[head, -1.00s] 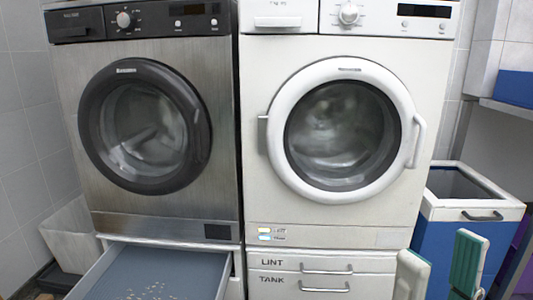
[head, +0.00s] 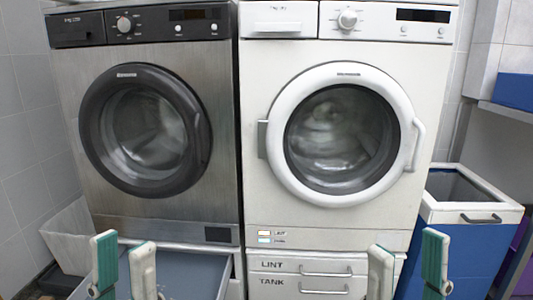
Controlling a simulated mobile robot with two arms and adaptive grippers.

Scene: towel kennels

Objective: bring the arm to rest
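My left gripper (head: 124,270) is at the bottom left of the head view, in front of the open drawer (head: 195,272). Its two fingers stand upright and apart, with nothing visible between them. My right gripper (head: 406,272) is at the bottom right, in front of the gap between the white machine's base and the blue bin. Its fingers are also apart, with nothing visible between them. The lower parts of both grippers are cut off by the frame.
A steel washing machine (head: 165,215) and a white machine (head: 345,222) stand side by side, doors shut. Shut drawers (head: 327,284) marked LINT and TANK lie under the white one. A blue bin (head: 468,250) stands right, a pale bin (head: 70,240) left. A shelf (head: 505,108) is at right.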

